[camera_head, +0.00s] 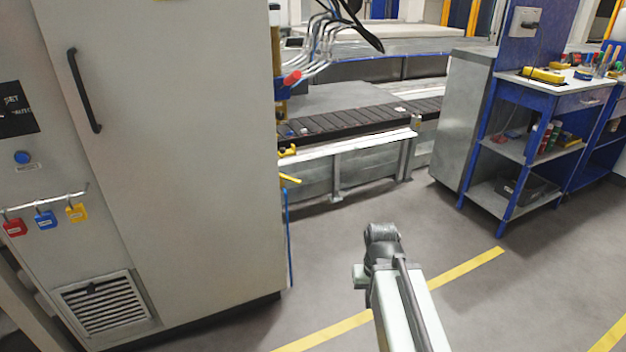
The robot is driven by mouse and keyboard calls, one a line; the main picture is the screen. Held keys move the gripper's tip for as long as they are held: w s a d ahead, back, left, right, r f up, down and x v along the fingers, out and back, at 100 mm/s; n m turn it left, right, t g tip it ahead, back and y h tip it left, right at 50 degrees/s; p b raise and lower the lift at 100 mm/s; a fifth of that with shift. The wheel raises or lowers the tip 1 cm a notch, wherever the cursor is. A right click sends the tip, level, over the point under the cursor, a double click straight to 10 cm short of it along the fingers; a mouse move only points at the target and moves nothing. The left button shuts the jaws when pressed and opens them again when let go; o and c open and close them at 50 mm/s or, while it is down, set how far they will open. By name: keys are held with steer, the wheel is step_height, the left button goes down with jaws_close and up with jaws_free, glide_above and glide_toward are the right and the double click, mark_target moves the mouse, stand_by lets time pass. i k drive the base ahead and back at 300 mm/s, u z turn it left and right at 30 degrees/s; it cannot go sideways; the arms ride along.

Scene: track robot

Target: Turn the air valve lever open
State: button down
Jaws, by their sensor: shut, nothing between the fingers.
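A small yellow lever (290,179) shows just past the right edge of the grey cabinet, slanting slightly down to the right. A second yellow fitting (288,152) sits just above it. Either could be the air valve lever; they are too small and too far to tell. The cabinet edge may hide part of the valve. My arm reaches up from the bottom, right of the middle, to a dark joint over the floor, well apart from and below the yellow parts. The fingers of my gripper do not show.
The tall grey cabinet (180,150) fills the left side, with padlocks (45,219) on a bar. A conveyor (360,118) runs behind. A blue workbench (535,110) stands at the right. Grey floor (330,270) with yellow lines is clear around my arm.

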mark_target(284, 177)
steer(key=z, duration=0.05)
steer(key=i, duration=0.35)
steer(key=u, duration=1.45)
